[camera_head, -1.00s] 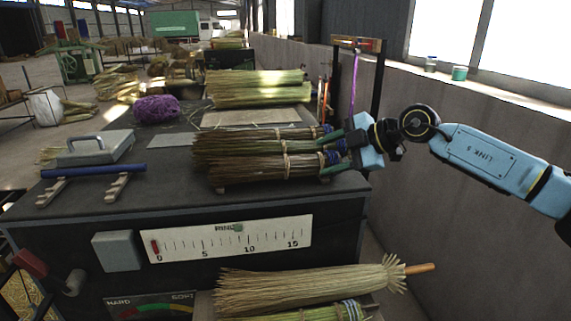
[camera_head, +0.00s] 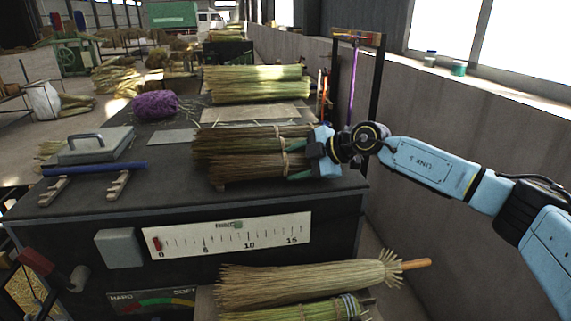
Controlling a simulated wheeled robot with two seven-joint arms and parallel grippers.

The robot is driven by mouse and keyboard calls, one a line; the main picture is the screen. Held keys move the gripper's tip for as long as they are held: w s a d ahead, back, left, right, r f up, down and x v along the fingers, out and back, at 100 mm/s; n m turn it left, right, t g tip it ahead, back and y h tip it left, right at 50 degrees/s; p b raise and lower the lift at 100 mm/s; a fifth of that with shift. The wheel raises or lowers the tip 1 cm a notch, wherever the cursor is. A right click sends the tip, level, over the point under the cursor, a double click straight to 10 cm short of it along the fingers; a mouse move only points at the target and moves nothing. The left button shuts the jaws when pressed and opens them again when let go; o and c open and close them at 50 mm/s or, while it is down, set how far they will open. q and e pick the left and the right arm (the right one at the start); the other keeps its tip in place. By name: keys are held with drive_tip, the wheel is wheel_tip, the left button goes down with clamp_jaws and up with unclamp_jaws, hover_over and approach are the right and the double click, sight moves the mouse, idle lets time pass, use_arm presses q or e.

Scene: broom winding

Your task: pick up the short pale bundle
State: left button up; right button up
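Brown-green straw bundles (camera_head: 240,158), tied with pale bands, lie side by side on the dark bench top with their tied ends to the right. I cannot tell for sure which one is the short pale bundle. My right gripper (camera_head: 298,160) is at their right end, its light blue body covering those ends. One dark green finger shows along the near bundle's side, low down; the other finger is mostly hidden by straw. The fingers look spread around the bundle end, with no lift seen. My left gripper is not in view.
Longer green bundles (camera_head: 255,84) lie farther back beside a purple twine ball (camera_head: 148,105). A grey lidded block (camera_head: 97,144) and a blue bar (camera_head: 94,169) are at left. A pale broom (camera_head: 305,282) lies below in front. A wall stands right.

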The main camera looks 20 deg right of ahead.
drive_tip(key=c, duration=0.6)
drive_tip(key=shift+r, duration=0.15)
wheel_tip(320, 180, up, 18)
drive_tip(key=b, duration=0.1)
